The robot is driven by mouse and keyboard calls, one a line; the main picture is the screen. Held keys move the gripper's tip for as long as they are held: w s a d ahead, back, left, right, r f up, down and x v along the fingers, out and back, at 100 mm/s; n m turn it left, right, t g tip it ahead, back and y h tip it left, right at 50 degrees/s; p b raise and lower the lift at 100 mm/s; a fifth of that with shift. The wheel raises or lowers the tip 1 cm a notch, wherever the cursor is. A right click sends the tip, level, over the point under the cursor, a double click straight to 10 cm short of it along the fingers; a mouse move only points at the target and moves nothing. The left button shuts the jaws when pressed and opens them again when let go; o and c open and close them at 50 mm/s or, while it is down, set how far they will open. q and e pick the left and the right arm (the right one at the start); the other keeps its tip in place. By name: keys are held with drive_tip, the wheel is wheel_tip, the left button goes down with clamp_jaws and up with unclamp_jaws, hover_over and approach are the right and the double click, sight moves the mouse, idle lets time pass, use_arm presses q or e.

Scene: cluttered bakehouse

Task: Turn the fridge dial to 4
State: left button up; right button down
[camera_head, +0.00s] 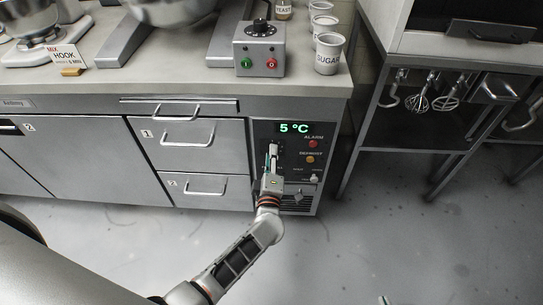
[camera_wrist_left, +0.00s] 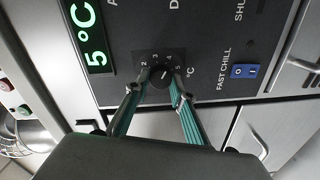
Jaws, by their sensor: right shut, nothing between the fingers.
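The fridge dial (camera_wrist_left: 162,76) is a round black knob with a pale pointer line, on a dark panel. The green display (camera_head: 293,128) reads 5 °C. Only a teal tip of my right gripper (camera_head: 384,300) shows at the bottom edge, away from the panel.
The panel also carries a red alarm button (camera_head: 313,144), an orange defrost button (camera_head: 310,159) and a blue fast chill switch (camera_wrist_left: 244,71). Drawers (camera_head: 185,133) with bar handles are to the left. A control box (camera_head: 259,48) and sugar cup (camera_head: 329,53) stand above. The floor in front is clear.

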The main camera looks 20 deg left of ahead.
use_arm(q)
drive_tip(key=o, duration=0.4)
drive_tip(key=v, duration=1.2)
